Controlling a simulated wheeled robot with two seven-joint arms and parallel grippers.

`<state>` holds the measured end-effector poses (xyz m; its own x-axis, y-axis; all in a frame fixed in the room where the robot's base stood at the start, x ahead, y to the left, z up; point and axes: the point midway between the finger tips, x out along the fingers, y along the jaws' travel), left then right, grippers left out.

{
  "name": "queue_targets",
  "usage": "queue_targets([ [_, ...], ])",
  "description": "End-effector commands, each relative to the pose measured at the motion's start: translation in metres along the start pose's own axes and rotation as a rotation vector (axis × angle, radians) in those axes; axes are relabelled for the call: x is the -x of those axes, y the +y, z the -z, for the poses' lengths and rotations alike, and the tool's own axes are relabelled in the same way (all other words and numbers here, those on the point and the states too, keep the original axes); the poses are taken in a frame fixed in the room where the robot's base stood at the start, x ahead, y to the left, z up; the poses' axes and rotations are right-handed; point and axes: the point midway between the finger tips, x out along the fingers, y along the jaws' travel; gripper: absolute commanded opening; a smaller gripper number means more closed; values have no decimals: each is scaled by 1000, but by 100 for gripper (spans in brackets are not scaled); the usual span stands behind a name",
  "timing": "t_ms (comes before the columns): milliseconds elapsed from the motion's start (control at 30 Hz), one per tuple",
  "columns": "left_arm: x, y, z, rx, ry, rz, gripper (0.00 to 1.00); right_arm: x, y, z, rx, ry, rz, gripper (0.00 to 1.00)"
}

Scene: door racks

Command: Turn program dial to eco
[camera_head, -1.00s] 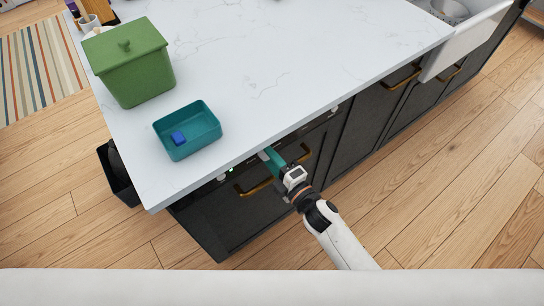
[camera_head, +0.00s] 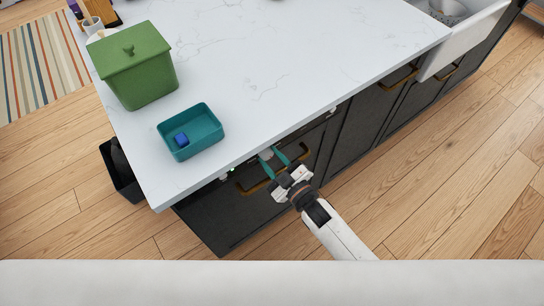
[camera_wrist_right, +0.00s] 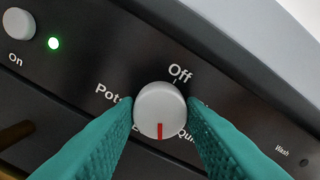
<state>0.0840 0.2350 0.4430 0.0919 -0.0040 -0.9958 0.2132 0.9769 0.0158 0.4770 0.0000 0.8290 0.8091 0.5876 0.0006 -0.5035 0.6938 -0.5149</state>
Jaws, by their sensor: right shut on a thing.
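The program dial (camera_wrist_right: 160,108) is a round light-grey knob on a dark panel in the right wrist view. Its red pointer line is at the lower edge, pointing down. "Off" is printed above it, "Pots" to the left and "Qui..." to the right. A label under the dial is mostly hidden, with only part of a letter showing at lower left. My right gripper (camera_wrist_right: 160,115) has its teal fingers on both sides of the dial, shut on it. In the head view, the right gripper (camera_head: 272,157) reaches the panel under the counter edge. My left gripper is out of view.
An "On" button (camera_wrist_right: 18,23) and a lit green light (camera_wrist_right: 54,43) are left of the dial. A gold handle (camera_head: 250,185) lies below the panel. The white counter (camera_head: 290,60) overhangs, holding a teal tray (camera_head: 205,143) with a blue block and a green canister (camera_head: 145,80).

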Motion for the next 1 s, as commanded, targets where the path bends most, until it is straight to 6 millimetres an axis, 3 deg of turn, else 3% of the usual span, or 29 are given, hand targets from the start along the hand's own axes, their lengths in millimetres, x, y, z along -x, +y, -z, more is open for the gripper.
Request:
queue_targets([
  [500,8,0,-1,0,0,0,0,0,0,1,-410,3,0,13],
  [1000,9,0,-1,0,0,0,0,1,1,1,-540,3,-1,13],
])
